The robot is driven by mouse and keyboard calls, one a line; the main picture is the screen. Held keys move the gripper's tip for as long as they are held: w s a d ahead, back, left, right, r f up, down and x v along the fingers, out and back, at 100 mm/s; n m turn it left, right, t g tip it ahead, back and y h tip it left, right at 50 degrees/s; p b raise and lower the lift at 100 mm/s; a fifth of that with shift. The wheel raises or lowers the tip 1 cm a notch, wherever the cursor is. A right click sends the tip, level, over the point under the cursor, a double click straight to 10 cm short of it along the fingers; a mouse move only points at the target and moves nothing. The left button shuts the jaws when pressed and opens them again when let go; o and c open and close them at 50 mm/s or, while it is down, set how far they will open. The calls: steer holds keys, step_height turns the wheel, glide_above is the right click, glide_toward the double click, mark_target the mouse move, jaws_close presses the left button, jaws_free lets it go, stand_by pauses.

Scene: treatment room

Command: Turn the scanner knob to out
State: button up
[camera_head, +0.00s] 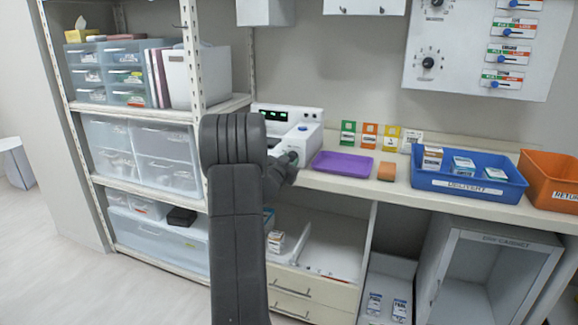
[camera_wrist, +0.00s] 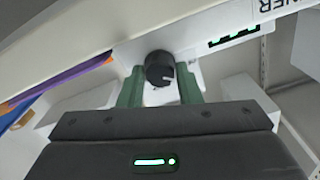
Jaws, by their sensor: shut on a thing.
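The scanner (camera_head: 312,143) is a white box with green lit marks on its display, standing on the counter at the middle of the head view. Its front also shows in the wrist view (camera_wrist: 205,60), with part of a label ending in "NNER". The scanner knob (camera_wrist: 160,68) is round and black with a light pointer line. My gripper (camera_wrist: 159,88) has its green fingers on either side of the knob and is shut on it. In the head view my gripper (camera_head: 291,160) is at the scanner's front, and my arm hides the knob's face. I cannot read the knob's position marks.
A purple tray (camera_head: 343,164) and an orange-brown block (camera_head: 387,171) lie right of the scanner. A blue bin (camera_head: 470,190) and an orange bin (camera_head: 550,183) stand farther right. A shelf post (camera_head: 192,60) and drawer units are close on the left.

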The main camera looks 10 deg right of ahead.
steer(key=m+b, duration=0.4)
steer(key=m, duration=0.2)
steer(key=shift+f+m, duration=0.15)
steer(key=shift+m, duration=0.15)
steer(key=m+b, duration=0.3)
steer(key=m, duration=0.2)
steer(key=m+b, duration=0.4)
steer(key=m, duration=0.2)
steer(key=shift+m, duration=0.4)
steer(key=m+b, duration=0.2)
steer(key=m, duration=0.3)
steer(key=o, duration=1)
steer(key=shift+s+b, duration=0.1)
steer(key=shift+b, duration=0.2)
